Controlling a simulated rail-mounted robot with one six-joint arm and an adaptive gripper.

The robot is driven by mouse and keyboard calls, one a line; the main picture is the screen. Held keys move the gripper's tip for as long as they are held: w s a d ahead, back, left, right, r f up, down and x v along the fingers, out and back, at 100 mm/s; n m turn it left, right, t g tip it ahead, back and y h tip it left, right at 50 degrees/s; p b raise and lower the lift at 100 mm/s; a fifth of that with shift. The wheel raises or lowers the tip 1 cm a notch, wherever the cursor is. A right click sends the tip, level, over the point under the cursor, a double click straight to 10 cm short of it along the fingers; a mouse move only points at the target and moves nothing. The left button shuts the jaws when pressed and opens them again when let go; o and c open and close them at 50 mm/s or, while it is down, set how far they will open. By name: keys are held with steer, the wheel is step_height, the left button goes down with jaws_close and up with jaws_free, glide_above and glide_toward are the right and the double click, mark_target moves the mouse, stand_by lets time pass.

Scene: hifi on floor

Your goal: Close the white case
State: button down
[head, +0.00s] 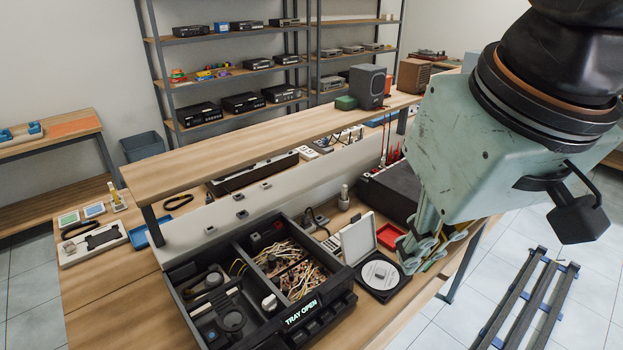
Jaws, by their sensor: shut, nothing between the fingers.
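The white case lies open on the wooden bench, right of a large black open unit. Its white lid (359,239) stands up at the back left, tilted. Its dark base (383,278) lies flat and holds a white disc (379,274). My gripper (413,258) is shut and empty. It hangs just right of the case, by the right edge of the base in the picture. I cannot tell whether it touches the base. My gripper hides a little of the bench behind it.
The black unit (345,304) reading "TRAY OPEN", with wires inside, stands close left of the case. A red tray (390,237) lies behind it. A black box (387,194) and a raised shelf (252,150) stand farther back. The bench's front edge is close.

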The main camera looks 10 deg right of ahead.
steer(key=w+d+r+n+g+h+p, duration=0.1)
steer(key=w+d+g+p, duration=0.1)
steer(key=w, duration=1.4)
steer(key=w+d+r+n+g+p, duration=0.1)
steer(key=w+n+g+p, duration=0.15)
steer(key=w, duration=1.35)
steer(key=w+d+f+g+p, duration=0.1)
steer(key=w+f+g+p, duration=0.1)
steer(key=w+f, duration=0.9)
steer(key=w+d+f+n+g+h+p, duration=0.1)
steer(key=w+d+f+g+p, duration=0.1)
steer(key=w+f, duration=0.9)
step_height(320, 180, down, 2)
steer(key=shift+d+h+p, duration=0.3)
steer(key=shift+p, duration=0.1)
steer(key=shift+f+n+g, duration=0.15)
steer(key=shift+n+g, duration=0.1)
steer(key=s+d+f, duration=0.4)
steer(key=s+f, duration=0.3)
steer(key=shift+s+f, duration=0.2)
steer(key=shift+s, duration=0.15)
